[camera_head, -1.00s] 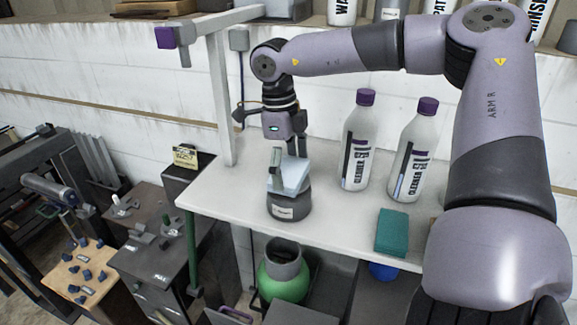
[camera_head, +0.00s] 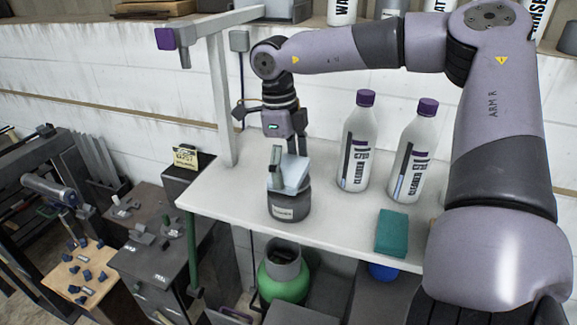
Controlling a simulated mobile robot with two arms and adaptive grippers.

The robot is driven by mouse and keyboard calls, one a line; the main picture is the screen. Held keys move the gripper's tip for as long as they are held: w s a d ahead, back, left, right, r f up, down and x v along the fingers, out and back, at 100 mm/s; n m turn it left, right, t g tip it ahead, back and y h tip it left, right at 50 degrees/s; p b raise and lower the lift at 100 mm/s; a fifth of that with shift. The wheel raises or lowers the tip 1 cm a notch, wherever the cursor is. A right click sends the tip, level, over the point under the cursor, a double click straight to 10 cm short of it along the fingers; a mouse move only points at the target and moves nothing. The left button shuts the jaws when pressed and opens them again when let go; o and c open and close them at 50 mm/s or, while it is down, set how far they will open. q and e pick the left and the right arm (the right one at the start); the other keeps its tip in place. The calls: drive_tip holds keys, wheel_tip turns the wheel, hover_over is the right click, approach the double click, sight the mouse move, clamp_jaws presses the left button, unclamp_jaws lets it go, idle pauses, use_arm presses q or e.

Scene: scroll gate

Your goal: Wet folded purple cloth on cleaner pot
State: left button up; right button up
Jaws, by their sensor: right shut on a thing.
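A folded cloth (camera_head: 292,179), pale bluish rather than clearly purple, is at the top of the dark grey cleaner pot (camera_head: 289,205). The pot stands upright on the white shelf and carries a small white label. My right gripper (camera_head: 287,158) points down from above and is shut on the cloth, with one finger at its left side and the other behind it. I cannot tell how firmly the cloth rests on the pot. The pot's opening is hidden by the cloth. My left gripper is not in view.
Two white cleaner bottles (camera_head: 357,142) with purple caps stand right of the pot. A folded teal cloth (camera_head: 391,231) lies at the shelf's front edge (camera_head: 330,245). A white post (camera_head: 222,100) rises at the left. A green container (camera_head: 284,283) stands below.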

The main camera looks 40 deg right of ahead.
sight(288, 169)
drive_tip(key=shift+r+p, duration=0.75)
drive_tip(key=shift+r, duration=2.4)
drive_tip(key=shift+a+f, duration=0.1)
drive_tip(key=shift+f, duration=0.05)
